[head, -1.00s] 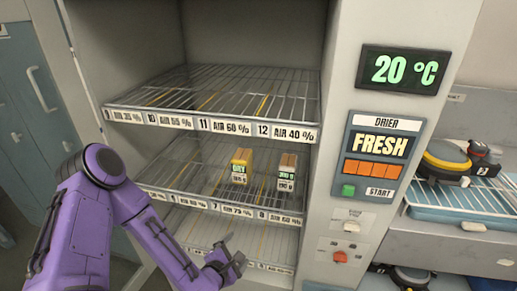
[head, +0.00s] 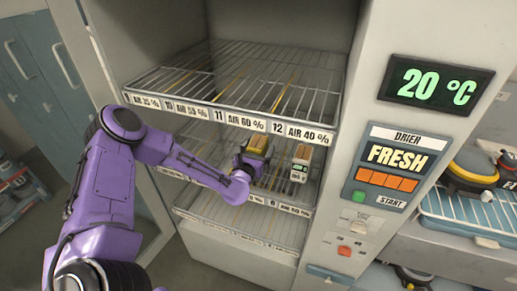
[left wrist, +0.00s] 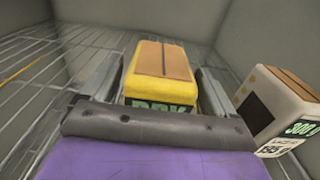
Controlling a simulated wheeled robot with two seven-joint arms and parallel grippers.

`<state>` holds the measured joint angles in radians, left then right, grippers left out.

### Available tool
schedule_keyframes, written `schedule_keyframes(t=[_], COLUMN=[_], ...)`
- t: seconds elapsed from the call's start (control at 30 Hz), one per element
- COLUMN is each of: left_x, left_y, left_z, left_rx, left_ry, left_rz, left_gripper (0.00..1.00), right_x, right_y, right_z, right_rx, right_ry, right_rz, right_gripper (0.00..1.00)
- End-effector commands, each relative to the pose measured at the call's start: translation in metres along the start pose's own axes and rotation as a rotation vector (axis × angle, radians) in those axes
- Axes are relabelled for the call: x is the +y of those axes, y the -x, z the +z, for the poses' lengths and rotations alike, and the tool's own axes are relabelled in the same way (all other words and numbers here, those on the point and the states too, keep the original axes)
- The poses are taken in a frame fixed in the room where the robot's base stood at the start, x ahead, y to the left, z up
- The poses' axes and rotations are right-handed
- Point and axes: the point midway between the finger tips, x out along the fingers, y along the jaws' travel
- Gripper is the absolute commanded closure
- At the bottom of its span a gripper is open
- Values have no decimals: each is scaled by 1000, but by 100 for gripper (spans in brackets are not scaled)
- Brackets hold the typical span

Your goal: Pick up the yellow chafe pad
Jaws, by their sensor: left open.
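The yellow chafe pad (head: 257,144), a small yellow block with a tan top, stands on the middle rack of the drier cabinet. My left gripper (head: 250,160) is at the pad. Its two open fingers (left wrist: 160,92) lie one on each side of the pad, with a narrow gap visible at the right. My right gripper is not in view.
A white block with a tan top (head: 300,164) stands close to the right of the pad; it also shows in the left wrist view (left wrist: 268,108). The upper wire rack (head: 240,75) lies above my forearm. The drier's control panel (head: 390,165) is to the right.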

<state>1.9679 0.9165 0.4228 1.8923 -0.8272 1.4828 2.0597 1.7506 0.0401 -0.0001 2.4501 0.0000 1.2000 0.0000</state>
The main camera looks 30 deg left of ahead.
Motion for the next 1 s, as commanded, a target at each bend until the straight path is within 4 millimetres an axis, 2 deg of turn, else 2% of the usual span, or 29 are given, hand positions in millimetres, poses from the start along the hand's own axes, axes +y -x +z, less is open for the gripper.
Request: schedule_keyframes(t=[0.1, 0.27, 0.3, 0.37, 0.5, 0.83, 0.93, 1.0], left_x=[1, 2, 2, 2, 2, 2, 2, 1], left_y=[-8, -8, -8, -8, -8, -8, -8, -8], left_z=[0, -1, -1, -1, -1, 5, 18, 35], left_rx=[1, 1, 1, 1, 1, -1, -3, -6], left_ry=[0, 0, 0, 0, -1, 0, 2, 5], left_rz=[1, 2, 2, 3, 2, 4, 5, 3], left_gripper=[12, 12, 18, 38, 83, 84, 84, 84], right_x=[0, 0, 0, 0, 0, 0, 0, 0], right_y=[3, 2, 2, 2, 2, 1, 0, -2], right_z=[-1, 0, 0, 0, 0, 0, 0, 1], right_rx=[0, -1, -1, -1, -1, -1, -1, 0], right_ry=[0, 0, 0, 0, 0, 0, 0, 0], right_rz=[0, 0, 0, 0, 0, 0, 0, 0], right_gripper=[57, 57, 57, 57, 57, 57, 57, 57])
